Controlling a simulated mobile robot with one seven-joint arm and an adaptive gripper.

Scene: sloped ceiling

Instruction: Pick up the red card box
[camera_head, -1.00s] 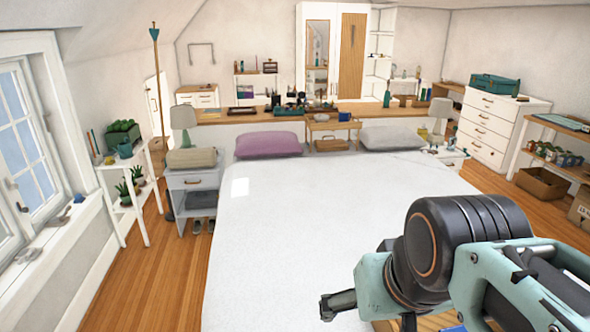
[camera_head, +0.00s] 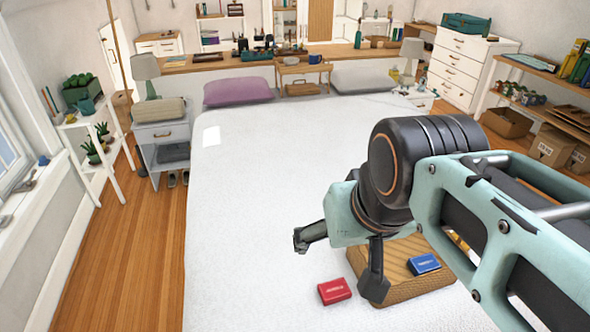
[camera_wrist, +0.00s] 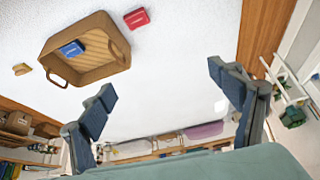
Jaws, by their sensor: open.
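The red card box (camera_head: 334,291) lies flat on the white bed, just left of a wooden tray. In the wrist view the red card box (camera_wrist: 137,18) is near the top edge, beside the tray. My gripper (camera_head: 338,258) is open and empty above the bed, with one finger pointing left and the other pointing down near the tray's left end. In the wrist view my gripper's two fingers (camera_wrist: 165,98) are spread wide, and the red box lies beyond them. Nothing covers the red box in either current view.
The wooden tray (camera_head: 388,296) with handles holds a blue card box (camera_head: 424,264). A small yellowish item (camera_wrist: 22,69) lies beside the tray in the wrist view. The white bed (camera_head: 250,190) is mostly clear. Pillows (camera_head: 238,91) and a small bed table (camera_head: 303,71) are at its head.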

